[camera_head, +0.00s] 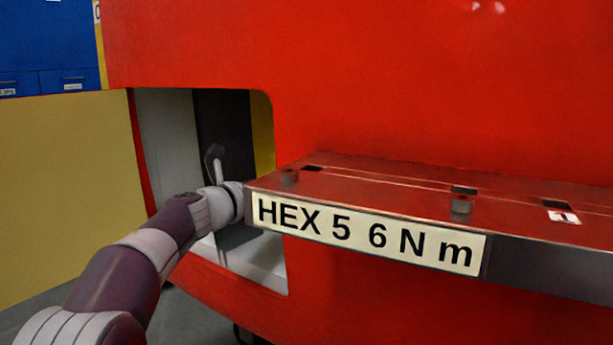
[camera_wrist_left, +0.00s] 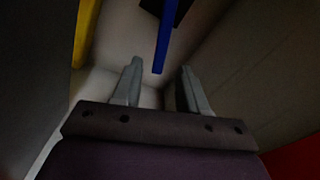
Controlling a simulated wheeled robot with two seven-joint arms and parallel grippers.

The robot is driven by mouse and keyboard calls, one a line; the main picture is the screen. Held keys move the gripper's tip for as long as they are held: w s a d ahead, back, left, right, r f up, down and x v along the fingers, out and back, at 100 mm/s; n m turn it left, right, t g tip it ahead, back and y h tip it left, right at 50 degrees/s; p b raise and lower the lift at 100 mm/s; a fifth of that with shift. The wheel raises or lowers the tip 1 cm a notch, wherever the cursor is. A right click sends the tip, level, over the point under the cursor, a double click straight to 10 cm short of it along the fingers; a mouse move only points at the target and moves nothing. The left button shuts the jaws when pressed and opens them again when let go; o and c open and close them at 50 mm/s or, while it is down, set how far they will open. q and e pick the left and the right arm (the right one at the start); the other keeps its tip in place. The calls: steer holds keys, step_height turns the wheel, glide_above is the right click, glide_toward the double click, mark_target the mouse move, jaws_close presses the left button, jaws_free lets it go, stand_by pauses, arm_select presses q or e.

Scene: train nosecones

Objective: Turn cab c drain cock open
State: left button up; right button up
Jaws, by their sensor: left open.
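My left arm reaches into the opening (camera_head: 262,255) in the red nosecone, and its hand is largely hidden behind the shelf in the head view. In the left wrist view my left gripper (camera_wrist_left: 161,66) is open, with its two grey fingers apart. A narrow blue bar (camera_wrist_left: 163,45), which looks like the drain cock's lever, hangs from a dark part at the top. Its lower end lies between the fingertips in the picture. I cannot tell its depth or any contact. No label for cab c is readable. My right gripper is not in view.
A dark-edged shelf (camera_head: 560,268) labelled HEX 5 6 N m juts from the red nosecone (camera_head: 400,80), close to my left wrist. Pale walls enclose the recess. A yellow strip (camera_wrist_left: 85,30) runs at left in the wrist view. A yellow panel (camera_head: 65,190) stands at far left.

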arm_select(q)
steer(key=p+x, duration=0.1)
steer(key=x, duration=0.6)
steer(key=shift+w+d, duration=0.25)
steer(key=shift+w, duration=0.05)
steer(key=shift+c, duration=0.3)
jaws_close()
